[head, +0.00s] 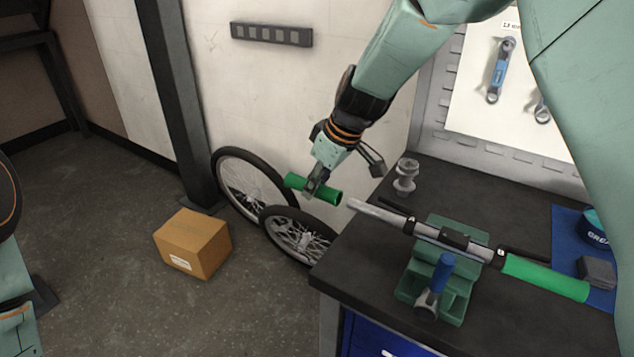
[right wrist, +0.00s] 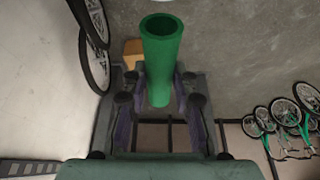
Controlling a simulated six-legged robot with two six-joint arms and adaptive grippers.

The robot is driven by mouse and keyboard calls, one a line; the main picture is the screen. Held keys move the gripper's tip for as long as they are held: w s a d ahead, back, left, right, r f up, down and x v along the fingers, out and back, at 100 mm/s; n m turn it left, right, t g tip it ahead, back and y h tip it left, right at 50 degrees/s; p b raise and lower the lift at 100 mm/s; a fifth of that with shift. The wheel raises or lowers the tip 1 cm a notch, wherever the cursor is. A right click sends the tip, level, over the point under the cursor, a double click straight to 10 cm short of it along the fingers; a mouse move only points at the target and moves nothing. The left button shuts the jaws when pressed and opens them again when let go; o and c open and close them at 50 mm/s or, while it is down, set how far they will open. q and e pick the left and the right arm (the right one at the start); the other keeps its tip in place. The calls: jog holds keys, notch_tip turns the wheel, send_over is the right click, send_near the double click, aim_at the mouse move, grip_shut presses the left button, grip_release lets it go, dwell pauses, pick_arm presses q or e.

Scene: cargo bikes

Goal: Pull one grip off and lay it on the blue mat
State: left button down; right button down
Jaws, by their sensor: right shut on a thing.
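My right gripper (head: 316,187) is shut on a green tubular grip (head: 330,196) and holds it in the air, left of the workbench. In the right wrist view the grip (right wrist: 162,55) sits between the fingers, its hollow end showing. The silver handlebar (head: 375,211) rests in a green stand on the bench. Its left end is bare and apart from the held grip. A second green grip (head: 545,277) is on its right end. The blue mat (head: 566,227) lies at the bench's right, partly hidden by my arm. My left gripper is out of view.
A green stand (head: 408,290) holds a blue-handled tool (head: 441,273). A clear stacked piece (head: 405,177) stands near the back edge. A tin (head: 594,229) and a grey block (head: 597,270) occupy the mat's right. Wheels (head: 250,185) and a cardboard box (head: 193,243) are on the floor.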

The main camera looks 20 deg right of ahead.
jog(key=shift+w+a+r+p, duration=0.15)
jog(key=shift+w+r+p, duration=0.05)
jog(key=shift+r+p, duration=0.55)
jog(key=shift+w+a+r+p, duration=0.2)
jog(key=shift+r+p, duration=0.3)
jog(key=shift+r, duration=0.4)
jog(key=shift+w+a+r+p, duration=0.15)
jog(key=shift+r+p, duration=0.5)
jog(key=shift+r, duration=0.2)
jog(key=shift+s+b, duration=0.15)
jog(key=shift+b, duration=0.2)
jog(key=s+d+m+t+h+b, duration=0.1)
jog(key=s+d+m+h+b, duration=0.2)
jog(key=s+m+b, duration=0.4)
jog(key=shift+s+r+m, duration=0.45)
jog(key=shift+s+m, duration=0.25)
jog(key=shift+s, duration=0.15)
